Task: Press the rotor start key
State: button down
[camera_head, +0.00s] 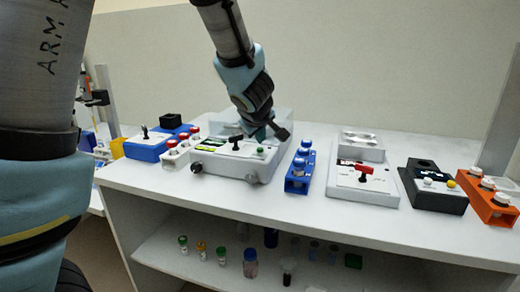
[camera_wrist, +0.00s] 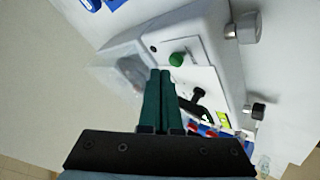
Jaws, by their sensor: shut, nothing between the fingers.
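A white bench device (camera_head: 226,168) stands on the white bench. Its panel carries a small green round key (camera_head: 260,149), a black lever (camera_head: 236,140) and a yellow-green display strip. No readable label says which control is the rotor start key. In the wrist view the green key (camera_wrist: 177,59) stands just beyond and right of my fingertips, and the black lever (camera_wrist: 199,95) is to their right. My gripper (camera_wrist: 161,72) is shut and empty, its dark green fingers side by side. A small gap shows between the fingertips and the green key; height above the panel is unclear.
Farther right are a white box with a red lever (camera_head: 364,182), a black box and an orange rack. Vials stand on the lower shelf.

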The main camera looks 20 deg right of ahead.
jog(key=shift+f, duration=0.15)
jog(key=shift+f+b, duration=0.3)
jog(key=shift+b, duration=0.05)
